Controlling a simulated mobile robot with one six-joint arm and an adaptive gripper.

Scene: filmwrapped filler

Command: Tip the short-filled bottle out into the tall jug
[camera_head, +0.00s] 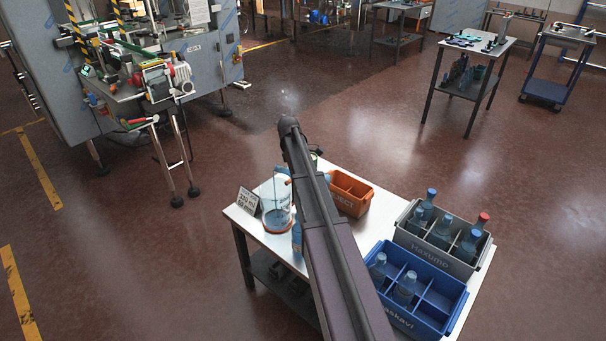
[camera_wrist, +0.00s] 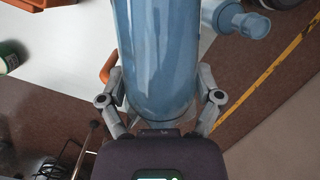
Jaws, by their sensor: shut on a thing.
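My gripper (camera_wrist: 160,100) is shut around a clear blue bottle (camera_wrist: 158,45), with one finger on each side of its rounded end in the wrist view. The bottle's other end is out of that view, and its tilt and fill level cannot be told. In the head view my own arm hides the gripper and most of what it holds. The tall clear jug (camera_head: 277,215) stands at the table's left part, with blue in its lower part and an orange base. A blue bottle (camera_head: 297,236) shows beside my arm, near the jug.
A small sign (camera_head: 248,201) stands left of the jug. An orange reject bin (camera_head: 352,206) is behind my arm. A grey crate (camera_head: 425,251) and a blue crate (camera_head: 405,320), both with bottles, fill the table's right side. Another bottle (camera_wrist: 236,19) shows upper right in the wrist view.

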